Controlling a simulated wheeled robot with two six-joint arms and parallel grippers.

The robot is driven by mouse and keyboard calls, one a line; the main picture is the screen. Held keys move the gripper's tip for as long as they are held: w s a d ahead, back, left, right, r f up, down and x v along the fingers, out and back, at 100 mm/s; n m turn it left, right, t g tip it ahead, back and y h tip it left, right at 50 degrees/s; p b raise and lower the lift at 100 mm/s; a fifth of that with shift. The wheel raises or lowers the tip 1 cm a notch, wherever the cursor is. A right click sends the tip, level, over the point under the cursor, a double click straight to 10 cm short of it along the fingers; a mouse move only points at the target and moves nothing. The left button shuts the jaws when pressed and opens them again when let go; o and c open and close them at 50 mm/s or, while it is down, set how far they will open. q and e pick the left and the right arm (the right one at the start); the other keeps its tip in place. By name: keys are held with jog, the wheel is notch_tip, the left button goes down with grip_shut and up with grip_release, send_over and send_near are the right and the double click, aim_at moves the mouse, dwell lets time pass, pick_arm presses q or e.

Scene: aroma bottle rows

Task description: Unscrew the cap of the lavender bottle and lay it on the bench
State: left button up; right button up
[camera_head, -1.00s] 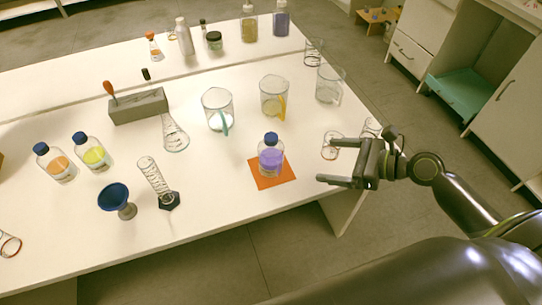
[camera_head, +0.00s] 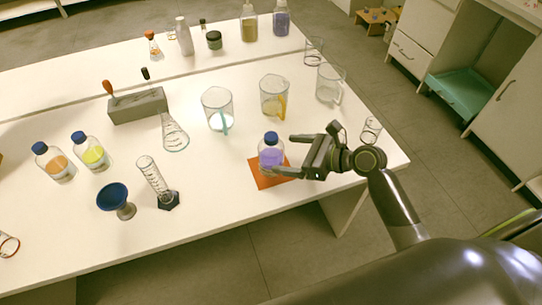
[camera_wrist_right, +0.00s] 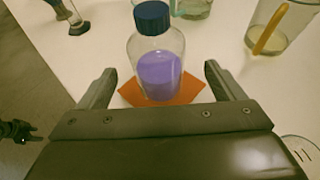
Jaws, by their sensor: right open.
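The lavender bottle (camera_head: 271,155) is clear, holds purple liquid and stands upright on an orange mat (camera_head: 268,182) near the bench's front edge. Its dark blue cap (camera_head: 271,138) is on top. In the right wrist view the bottle (camera_wrist_right: 159,72) and its cap (camera_wrist_right: 152,17) stand ahead, between the two fingers' directions. My right gripper (camera_head: 284,156) is open and empty, just right of the bottle, fingers pointing at it; contact is not clear. In the right wrist view its fingertips (camera_wrist_right: 160,72) lie either side of the bottle. My left gripper does not show in the head view.
Two blue-capped bottles, orange (camera_head: 53,162) and yellow (camera_head: 90,152), stand left. A graduated cylinder (camera_head: 157,183) and blue funnel (camera_head: 116,199) stand nearer. Beakers (camera_head: 217,108) (camera_head: 274,96) stand behind. Bare bench (camera_head: 225,205) lies left of the mat.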

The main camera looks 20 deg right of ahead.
aim_at(271, 136)
jog(key=shift+x, duration=2.95)
jog(key=shift+s+a+r, duration=0.1)
jog(key=shift+r, duration=0.05)
jog(key=c, duration=1.4)
notch_tip(271, 136, up, 10)
jog(key=shift+r+p, duration=0.1)
jog(key=shift+p, duration=0.85)
jog(key=shift+c, duration=0.3)
jog(key=o, duration=0.8)
jog(key=c, duration=0.9)
jog(key=shift+c, duration=0.2)
